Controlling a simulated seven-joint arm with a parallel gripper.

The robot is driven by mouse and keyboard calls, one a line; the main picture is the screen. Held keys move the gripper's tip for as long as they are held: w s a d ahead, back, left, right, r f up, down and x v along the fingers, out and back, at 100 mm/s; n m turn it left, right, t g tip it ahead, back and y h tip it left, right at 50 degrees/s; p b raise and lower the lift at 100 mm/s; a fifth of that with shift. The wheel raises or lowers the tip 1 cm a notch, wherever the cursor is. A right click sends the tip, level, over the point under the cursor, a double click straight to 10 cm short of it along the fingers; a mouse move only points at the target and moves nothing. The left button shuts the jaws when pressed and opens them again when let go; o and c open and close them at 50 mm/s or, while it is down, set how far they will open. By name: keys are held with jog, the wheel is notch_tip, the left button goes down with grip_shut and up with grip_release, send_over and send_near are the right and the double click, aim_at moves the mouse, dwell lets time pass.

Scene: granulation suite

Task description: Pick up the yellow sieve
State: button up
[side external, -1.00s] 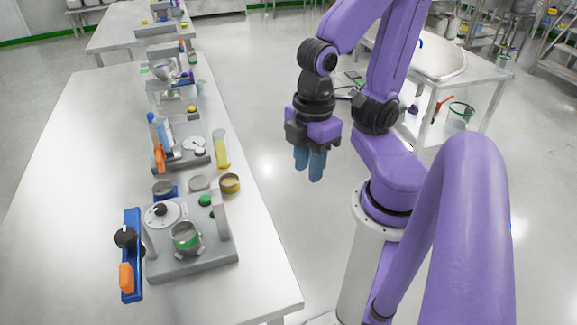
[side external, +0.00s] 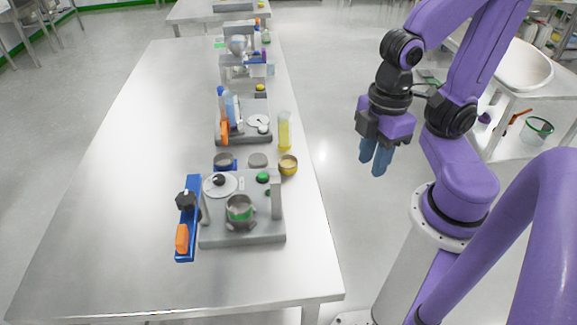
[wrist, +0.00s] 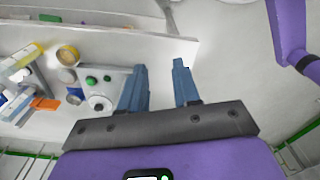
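The yellow sieve (side external: 288,165) is a small round pan with a yellow rim and side. It sits on the steel table near its right edge, behind the grey machine. In the wrist view the yellow sieve (wrist: 68,55) shows at the upper left. My gripper (side external: 374,160) hangs in the air to the right of the table, apart from the sieve. In the wrist view its two blue fingers (wrist: 162,82) stand apart with nothing between them.
A grey machine with a metal cup (side external: 240,213) stands in front of the sieve. Beside the sieve are a grey disc (side external: 258,160), a dark round pan on blue (side external: 224,161) and an upright yellow cylinder (side external: 284,130). The table's left side (side external: 120,200) is clear.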

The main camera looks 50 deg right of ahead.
dwell(0.4)
jog(key=o, duration=0.8)
jog(key=shift+c, duration=0.2)
